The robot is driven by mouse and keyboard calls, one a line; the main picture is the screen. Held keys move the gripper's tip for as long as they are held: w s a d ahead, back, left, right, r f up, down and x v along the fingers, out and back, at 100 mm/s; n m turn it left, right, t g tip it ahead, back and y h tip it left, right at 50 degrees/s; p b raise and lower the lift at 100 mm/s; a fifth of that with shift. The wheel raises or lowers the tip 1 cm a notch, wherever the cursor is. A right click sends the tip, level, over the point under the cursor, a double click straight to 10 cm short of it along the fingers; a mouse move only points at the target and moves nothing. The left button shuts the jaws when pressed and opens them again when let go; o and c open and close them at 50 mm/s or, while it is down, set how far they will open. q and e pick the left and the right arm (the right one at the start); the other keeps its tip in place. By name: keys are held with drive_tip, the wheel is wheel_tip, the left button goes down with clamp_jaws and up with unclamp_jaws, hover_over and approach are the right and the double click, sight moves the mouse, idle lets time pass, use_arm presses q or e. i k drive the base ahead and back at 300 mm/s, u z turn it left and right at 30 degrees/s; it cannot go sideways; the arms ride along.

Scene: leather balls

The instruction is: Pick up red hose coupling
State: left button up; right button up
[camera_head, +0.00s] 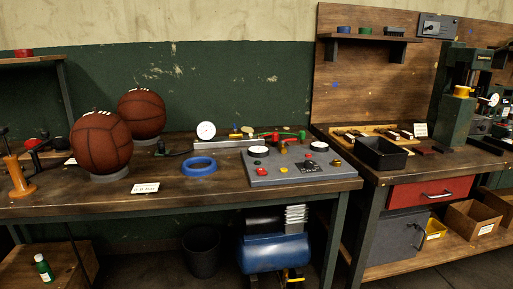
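A small red piece (276,136), which may be the red hose coupling, lies at the back of the workbench (225,205). It is beside a brass-coloured piece and green parts, behind the grey control panel (318,170). It is too small to make out its shape. Another small red piece (33,143) sits at the far left of the bench, beside a black part. Neither of my grippers shows in the head view.
Two brown leather balls (101,143) (141,113) stand on the left of the bench. A blue ring (199,166) lies mid-bench, and a white gauge (206,130) stands behind it. An orange upright tool (17,177) is at the left. Bare wood shows along the front.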

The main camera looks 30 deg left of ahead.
sight(275, 136)
drive_tip(key=u, duration=0.6)
drive_tip(key=i, duration=0.45)
drive_tip(key=u, duration=0.35)
